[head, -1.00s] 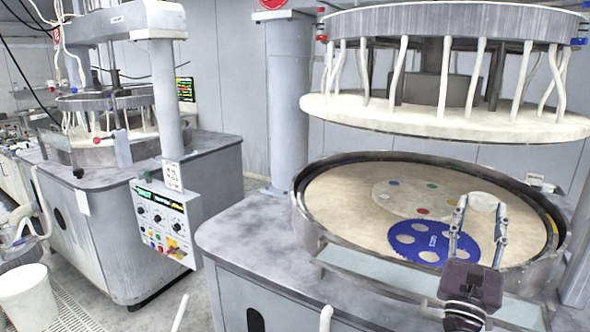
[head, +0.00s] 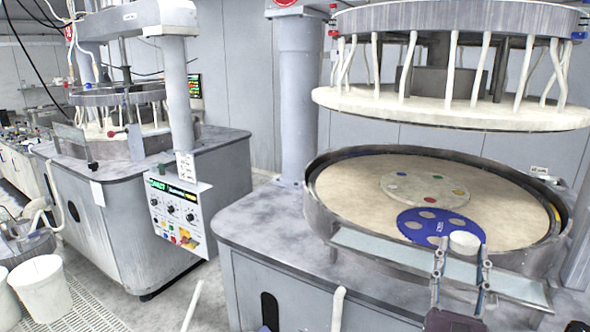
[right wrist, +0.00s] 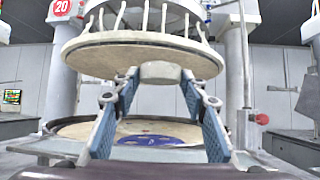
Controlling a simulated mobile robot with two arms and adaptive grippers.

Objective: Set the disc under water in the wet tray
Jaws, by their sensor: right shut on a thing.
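My right gripper (head: 463,252) is shut on a small whitish round disc (head: 465,242), held between its fingertips. In the head view it shows in front of the blue carrier, near the front rim of the platen. The right wrist view shows the disc (right wrist: 160,72) gripped at the tips of the blue-padded fingers (right wrist: 160,90), with the upper plate behind it. My left gripper is not in view. I cannot make out a wet tray with certainty in either view.
The large platen (head: 340,187) holds a blue toothed carrier (head: 411,229) and a pale round plate with coloured spots (head: 425,188). A raised upper plate (head: 430,108) hangs above. A second machine (head: 125,205), control box (head: 180,212) and white bucket (head: 42,288) stand left.

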